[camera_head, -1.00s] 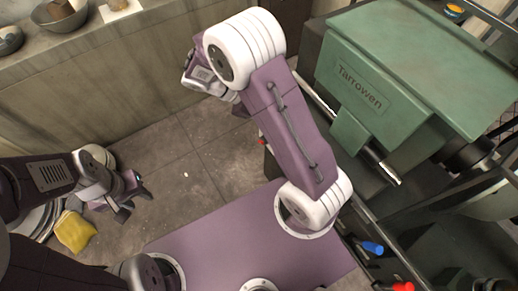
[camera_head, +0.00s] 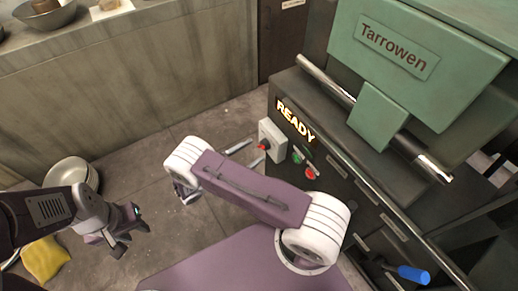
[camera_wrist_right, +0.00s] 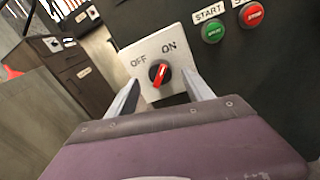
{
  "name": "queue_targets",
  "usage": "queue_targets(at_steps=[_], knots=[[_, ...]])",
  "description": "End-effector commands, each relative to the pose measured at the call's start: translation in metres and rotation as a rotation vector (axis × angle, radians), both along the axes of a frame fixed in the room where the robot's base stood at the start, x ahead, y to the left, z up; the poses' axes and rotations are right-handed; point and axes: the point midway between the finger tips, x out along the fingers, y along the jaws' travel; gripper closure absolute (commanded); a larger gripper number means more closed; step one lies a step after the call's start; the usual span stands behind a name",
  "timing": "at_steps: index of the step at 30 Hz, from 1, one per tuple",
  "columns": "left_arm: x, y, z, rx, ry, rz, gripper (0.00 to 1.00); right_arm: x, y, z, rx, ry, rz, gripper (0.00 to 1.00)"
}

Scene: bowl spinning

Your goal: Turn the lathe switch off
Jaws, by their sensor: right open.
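The lathe switch is a grey-white box (camera_head: 273,140) with a red knob (camera_head: 263,146) on the dark front of the lathe. In the right wrist view its plate (camera_wrist_right: 143,52) reads OFF at left and ON at right. The black knob with a red bar (camera_wrist_right: 159,73) sits below the words, its bar slanting from upper right to lower left. My right gripper (camera_head: 248,153) is open in front of the switch. Its fingers (camera_wrist_right: 161,93) stand on either side of the knob, apart from it. My left gripper (camera_head: 132,239) hangs empty at lower left, its fingers apart.
A lit READY sign (camera_head: 296,120) is on the lathe (camera_head: 335,150). Green START (camera_wrist_right: 213,31) and red STOP (camera_wrist_right: 251,14) buttons are right of the switch. A yellow cloth (camera_head: 45,261) and stacked bowls (camera_head: 72,172) lie at left. A blue-handled tool (camera_head: 413,274) is at lower right.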

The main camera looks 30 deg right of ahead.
Motion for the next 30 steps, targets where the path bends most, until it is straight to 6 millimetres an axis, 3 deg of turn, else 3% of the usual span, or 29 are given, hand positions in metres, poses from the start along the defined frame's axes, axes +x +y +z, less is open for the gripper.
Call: queue_targets(at_steps=[6, 14, 15, 17, 21, 30], knots=[[0.0, 0.0, -0.004, 0.0, 0.0, 0.0, 0.64, 0.004, -0.029, -0.001, 0.0, 0.001, -0.002, 0.4], [0.0, 0.0, -0.004, 0.0, 0.0, 0.0, 0.64, 0.005, -0.032, 0.0, 0.001, 0.0, -0.001, 0.4], [0.0, 0.0, -0.004, 0.0, 0.0, 0.0, 0.64, 0.005, -0.032, 0.0, 0.001, 0.0, -0.001, 0.43], [0.0, 0.0, -0.004, 0.0, 0.0, 0.0, 0.64, 0.005, -0.032, 0.0, 0.001, 0.0, -0.001, 0.59], [0.0, 0.0, -0.004, 0.0, 0.001, 0.0, 0.64, 0.005, -0.032, 0.0, 0.001, 0.0, -0.001, 0.98], [0.0, 0.0, -0.002, 0.0, 0.001, 0.0, 0.64, 0.005, -0.032, 0.001, -0.002, 0.035, 0.0, 1.0]])
